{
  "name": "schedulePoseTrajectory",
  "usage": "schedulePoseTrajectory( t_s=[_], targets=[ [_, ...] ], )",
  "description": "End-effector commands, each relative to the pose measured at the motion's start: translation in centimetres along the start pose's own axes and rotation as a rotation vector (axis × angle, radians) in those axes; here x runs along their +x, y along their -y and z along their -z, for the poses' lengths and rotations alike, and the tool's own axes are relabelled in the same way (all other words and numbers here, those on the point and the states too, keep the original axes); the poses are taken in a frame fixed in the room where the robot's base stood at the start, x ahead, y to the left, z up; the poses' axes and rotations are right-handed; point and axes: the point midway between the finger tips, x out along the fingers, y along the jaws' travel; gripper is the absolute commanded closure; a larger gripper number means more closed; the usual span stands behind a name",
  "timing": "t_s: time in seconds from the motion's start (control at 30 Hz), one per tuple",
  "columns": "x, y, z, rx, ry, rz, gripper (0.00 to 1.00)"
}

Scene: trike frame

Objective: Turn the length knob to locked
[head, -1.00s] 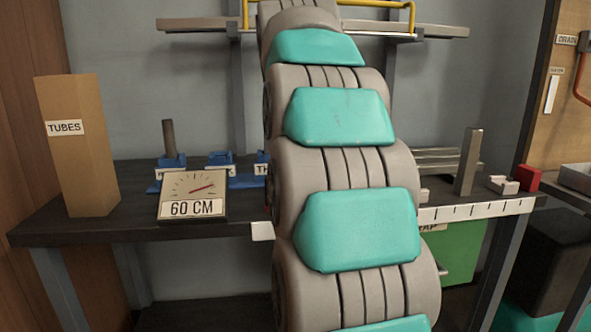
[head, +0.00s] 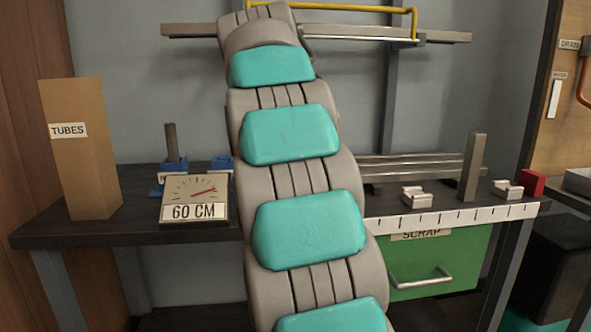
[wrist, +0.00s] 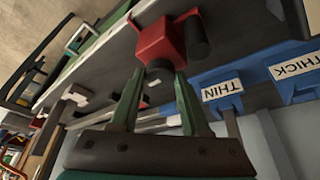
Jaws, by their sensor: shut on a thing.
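In the wrist view my gripper (wrist: 156,78) has its two green fingers closed around a small dark round piece, which looks like the length knob (wrist: 160,64). It sits against a red block (wrist: 153,40) at the bench edge. Its pointer or locked mark does not show, so I cannot tell its setting. In the head view my arm hides the gripper and the knob. A gauge (head: 195,200) labelled 60 CM stands on the bench, left of my arm.
A cardboard TUBES box (head: 80,150) stands at the bench's left end. Blue holders marked THIN (wrist: 217,92) and THICK (wrist: 292,78) show in the wrist view. A scale strip (head: 460,217), grey clamp (head: 417,197) and upright post (head: 472,167) are right of my arm. A green SCRAP bin (head: 440,262) is below.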

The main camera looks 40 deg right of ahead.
Motion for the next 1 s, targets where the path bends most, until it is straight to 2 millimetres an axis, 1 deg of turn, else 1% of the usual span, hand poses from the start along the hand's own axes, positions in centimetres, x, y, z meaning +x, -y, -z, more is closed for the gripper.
schedulePoseTrajectory(
  t_s=[0.27,0.3,0.53,0.83,0.93,1.0],
  targets=[
    [0.0,0.0,0.0,0.000,0.000,0.000,1.00],
    [0.0,0.0,0.0,0.000,0.000,0.000,0.49],
    [0.0,0.0,0.0,-0.001,0.001,0.000,0.24],
    [-0.1,-0.1,0.0,-0.001,0.000,0.000,0.24],
    [-0.8,-0.2,0.0,-0.001,0.000,0.001,0.24],
    [-1.5,-0.5,0.0,-0.002,0.000,0.001,0.24]
  ],
)
